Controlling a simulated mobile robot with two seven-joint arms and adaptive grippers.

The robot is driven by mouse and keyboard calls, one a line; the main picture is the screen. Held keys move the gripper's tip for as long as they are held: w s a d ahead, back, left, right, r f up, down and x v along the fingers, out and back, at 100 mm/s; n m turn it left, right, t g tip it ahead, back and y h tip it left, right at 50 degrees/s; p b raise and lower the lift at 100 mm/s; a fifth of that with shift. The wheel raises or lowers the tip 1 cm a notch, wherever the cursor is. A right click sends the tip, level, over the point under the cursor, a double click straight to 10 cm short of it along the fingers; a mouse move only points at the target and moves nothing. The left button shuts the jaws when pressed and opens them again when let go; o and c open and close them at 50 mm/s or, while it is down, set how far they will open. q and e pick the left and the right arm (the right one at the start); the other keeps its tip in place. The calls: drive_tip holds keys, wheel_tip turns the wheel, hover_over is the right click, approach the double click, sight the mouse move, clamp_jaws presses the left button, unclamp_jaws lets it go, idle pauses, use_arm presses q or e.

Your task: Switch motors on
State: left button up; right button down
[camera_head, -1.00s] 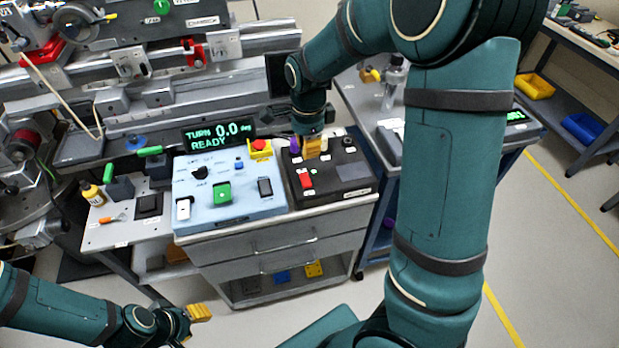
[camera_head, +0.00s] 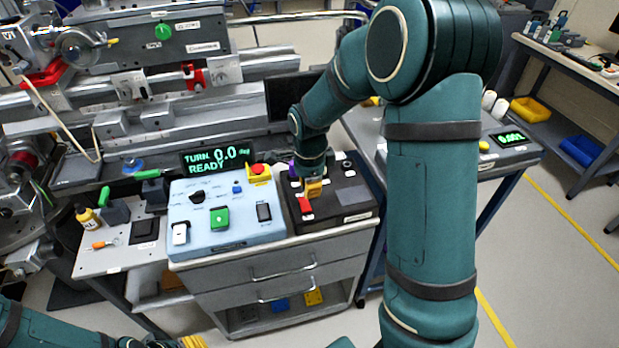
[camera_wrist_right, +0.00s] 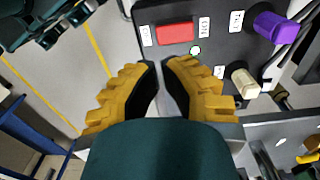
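The black control box (camera_head: 352,212) sits on the cabinet top and carries a red rocker switch (camera_head: 305,205). In the right wrist view the red switch (camera_wrist_right: 175,33) lies between two small labels, one apparently reading ON. My right gripper (camera_head: 313,188) is over the box, close to the switch. Its yellow fingertips (camera_wrist_right: 160,63) are nearly together with nothing between them, below the switch in the wrist view; contact cannot be told. My left gripper (camera_head: 191,342) is mostly cut off at the bottom edge.
A purple knob (camera_wrist_right: 275,27) and a beige knob (camera_wrist_right: 245,83) stand near the switch. Left of the box is a light blue panel (camera_head: 240,238) with a green button (camera_head: 219,218) and a yellow-red emergency stop (camera_head: 259,174). A display (camera_head: 217,160) reads TURN 0.0 READY.

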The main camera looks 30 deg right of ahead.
sight(310, 209)
wheel_tip(310, 209, down, 7)
drive_tip(key=shift+r+b, duration=0.1)
drive_tip(key=shift+b, duration=0.75)
